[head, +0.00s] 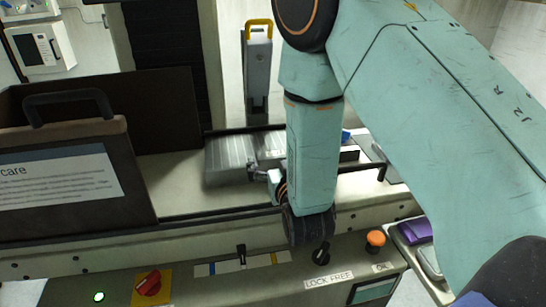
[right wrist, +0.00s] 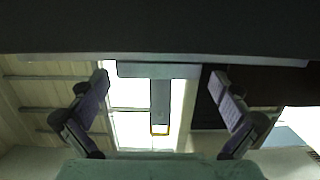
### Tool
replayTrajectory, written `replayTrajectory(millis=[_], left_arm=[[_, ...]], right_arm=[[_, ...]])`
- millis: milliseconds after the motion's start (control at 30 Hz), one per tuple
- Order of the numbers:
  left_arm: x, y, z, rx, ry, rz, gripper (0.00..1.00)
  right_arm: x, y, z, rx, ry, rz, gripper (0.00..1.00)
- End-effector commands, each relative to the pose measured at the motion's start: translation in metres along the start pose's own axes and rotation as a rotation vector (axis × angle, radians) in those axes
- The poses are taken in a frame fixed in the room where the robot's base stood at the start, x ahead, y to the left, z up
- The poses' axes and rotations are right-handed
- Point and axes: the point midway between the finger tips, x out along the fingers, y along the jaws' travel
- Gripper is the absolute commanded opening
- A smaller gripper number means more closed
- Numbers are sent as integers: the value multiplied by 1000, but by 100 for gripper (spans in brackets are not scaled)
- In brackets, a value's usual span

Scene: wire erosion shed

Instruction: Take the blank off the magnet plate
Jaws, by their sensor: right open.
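A grey block with fine parallel lines (head: 229,160) lies on the machine bed left of my right forearm; it looks like the magnet plate. A paler piece (head: 270,145) lies against its right side, partly behind my arm; I cannot tell whether it is the blank. My right gripper (head: 259,174) is at the right front edge of the lined block, small and partly hidden by my wrist. In the right wrist view, upside down, its two purple-padded fingers (right wrist: 164,112) are wide apart with nothing held between them. My left gripper is not in view.
A dark open guard with a handle and sign (head: 65,185) stands at left. A grey column with a yellow handle (head: 258,70) rises behind. In front, the control panel has a red switch (head: 149,282), a black knob (head: 321,254) and an orange button (head: 376,239).

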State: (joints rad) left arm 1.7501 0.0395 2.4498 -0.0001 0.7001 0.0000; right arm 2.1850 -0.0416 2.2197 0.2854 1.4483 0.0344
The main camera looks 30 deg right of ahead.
Motion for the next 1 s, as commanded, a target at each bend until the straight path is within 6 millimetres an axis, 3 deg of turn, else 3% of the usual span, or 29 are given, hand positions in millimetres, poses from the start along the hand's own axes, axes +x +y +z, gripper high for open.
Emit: replayTrajectory(millis=[367, 1000], left_arm=[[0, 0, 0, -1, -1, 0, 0], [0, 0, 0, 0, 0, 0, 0]], right_arm=[[7, 0, 0, -2, -1, -1, 98], [10, -3, -2, -1, 1, -3, 44]])
